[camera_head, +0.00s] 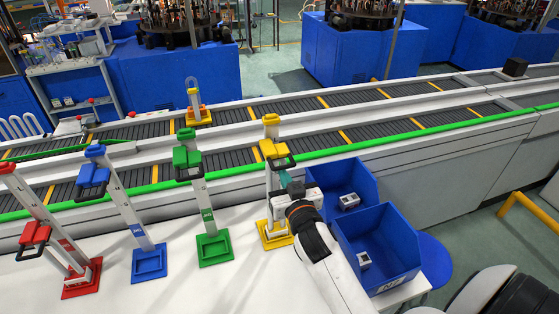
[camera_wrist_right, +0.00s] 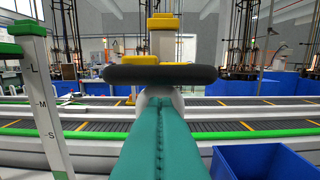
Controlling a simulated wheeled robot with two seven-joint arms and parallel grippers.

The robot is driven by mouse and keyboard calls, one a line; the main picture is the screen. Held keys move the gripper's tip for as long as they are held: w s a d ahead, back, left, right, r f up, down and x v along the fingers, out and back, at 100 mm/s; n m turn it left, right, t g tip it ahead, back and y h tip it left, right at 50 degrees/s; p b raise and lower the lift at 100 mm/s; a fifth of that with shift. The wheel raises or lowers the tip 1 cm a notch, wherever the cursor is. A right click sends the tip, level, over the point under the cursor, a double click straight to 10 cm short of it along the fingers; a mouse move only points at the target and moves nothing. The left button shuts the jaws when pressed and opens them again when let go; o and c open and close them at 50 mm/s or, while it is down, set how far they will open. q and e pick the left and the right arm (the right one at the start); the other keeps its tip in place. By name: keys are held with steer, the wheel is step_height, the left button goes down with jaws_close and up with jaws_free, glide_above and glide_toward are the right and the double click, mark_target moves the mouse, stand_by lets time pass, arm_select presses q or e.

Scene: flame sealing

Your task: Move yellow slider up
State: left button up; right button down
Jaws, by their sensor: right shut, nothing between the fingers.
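The yellow slider (camera_head: 275,150) sits high on its white post, just under the post's yellow cap, with a black handle (camera_head: 282,163) on its front. The post stands on a yellow base (camera_head: 274,236). In the right wrist view the slider (camera_wrist_right: 150,57) shows behind the wide black handle (camera_wrist_right: 160,74). My right gripper (camera_head: 290,184) has teal fingers, shut and empty, with the tips at the handle's underside. In the wrist view the fingers (camera_wrist_right: 160,105) reach up to just below the handle; I cannot tell whether they touch. My left gripper is not in view.
Green (camera_head: 187,160), blue (camera_head: 93,177) and red (camera_head: 35,235) sliders on posts stand to the left. Two blue bins (camera_head: 392,238) holding small white boxes stand close to the right of my arm. A conveyor (camera_head: 340,122) runs behind the posts.

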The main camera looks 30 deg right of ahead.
steer(key=shift+r+p, duration=1.7)
steer(key=shift+r, duration=0.2)
steer(key=shift+f, duration=0.25)
steer(key=shift+f+b, duration=0.6)
steer(key=shift+f, duration=0.1)
steer(key=shift+v, duration=2.35)
glide_toward(285, 167)
steer(key=shift+f+p, duration=0.3)
steer(key=shift+f, duration=0.35)
